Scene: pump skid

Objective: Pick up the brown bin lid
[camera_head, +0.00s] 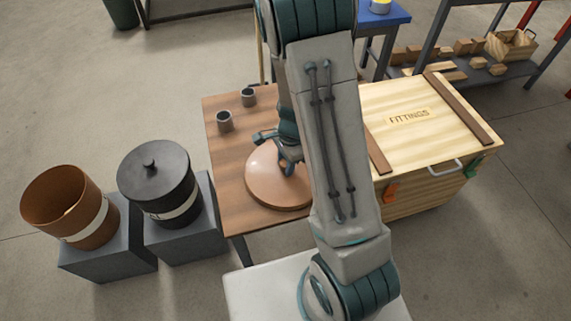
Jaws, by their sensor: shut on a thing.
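The brown bin lid (266,184) is a round, flat disc at the front of the wooden table (240,215). My gripper (287,163) is above the middle of the lid and shut on it. The grip point is partly hidden behind my arm, as is the lid's right side. I cannot tell whether the lid rests on the table or is just above it. The open brown bin (72,205) stands on a grey block at the far left, with a pale band around it.
A black bin (158,185) with its lid on stands on a grey block between the brown bin and the table. Two grey cups (224,121) stand at the table's back left. A wooden FITTINGS crate (430,120) is to the right of my arm.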

